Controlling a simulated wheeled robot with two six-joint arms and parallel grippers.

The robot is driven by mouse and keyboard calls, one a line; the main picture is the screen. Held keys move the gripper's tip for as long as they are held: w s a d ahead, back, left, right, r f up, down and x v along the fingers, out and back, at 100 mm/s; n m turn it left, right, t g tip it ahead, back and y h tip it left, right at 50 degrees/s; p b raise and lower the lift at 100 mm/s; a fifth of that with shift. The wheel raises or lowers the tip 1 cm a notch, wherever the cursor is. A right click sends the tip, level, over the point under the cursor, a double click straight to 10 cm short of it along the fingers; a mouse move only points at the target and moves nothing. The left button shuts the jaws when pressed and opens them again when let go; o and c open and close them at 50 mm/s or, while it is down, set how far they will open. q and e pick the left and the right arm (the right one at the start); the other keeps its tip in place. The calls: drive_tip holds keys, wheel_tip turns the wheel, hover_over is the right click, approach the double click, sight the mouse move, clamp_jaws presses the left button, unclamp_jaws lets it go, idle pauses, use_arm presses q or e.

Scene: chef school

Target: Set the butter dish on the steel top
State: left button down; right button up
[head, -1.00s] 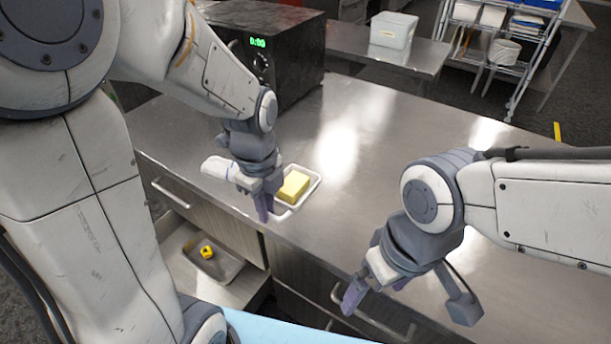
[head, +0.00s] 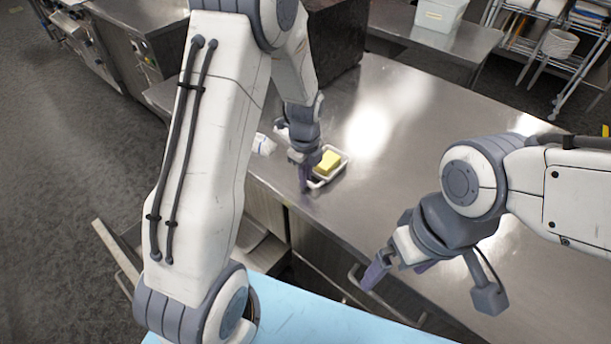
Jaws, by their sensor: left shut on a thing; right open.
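The butter dish (head: 338,176) is a small white dish with a yellow block of butter (head: 328,161) in it. It is at the near edge of the steel top (head: 400,150), upright; I cannot tell whether it rests on the steel or is just above it. My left gripper (head: 306,178) points down at the dish's left side and is shut on its rim, hiding part of it. My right gripper (head: 398,270) is open and empty, in front of the counter's near edge, well to the right of the dish.
A white object (head: 264,144), perhaps a cloth, lies left of the dish. A dark appliance (head: 338,45) stands behind. An open drawer (head: 118,255) juts out at lower left, partly hidden by my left arm. The steel right of the dish is clear. A light blue surface (head: 300,315) is at the bottom.

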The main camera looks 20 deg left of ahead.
use_arm(q)
drive_tip(key=shift+f, duration=0.15)
drive_tip(key=c, duration=1.4)
unclamp_jaws()
drive_tip(key=shift+f, duration=0.1)
drive_tip(key=o, duration=0.4)
wheel_tip(320, 180, up, 12)
drive_tip(key=s+d+r+n, duration=0.4)
drive_tip(key=s+d+n, duration=0.3)
drive_tip(key=s+d, duration=0.4)
drive_tip(key=s+d+n, duration=0.1)
drive_tip(key=s+n, duration=0.1)
drive_tip(key=s, duration=0.2)
drive_tip(key=s+d+n, duration=0.1)
drive_tip(key=s+n, duration=0.2)
drive_tip(key=s, duration=0.2)
drive_tip(key=s+n+h, duration=0.1)
drive_tip(key=s+n, duration=0.1)
drive_tip(key=s, duration=0.2)
drive_tip(key=shift+s+d+n+b, duration=0.25)
drive_tip(key=shift+d+n+b, duration=0.05)
drive_tip(key=shift+d+n, duration=0.1)
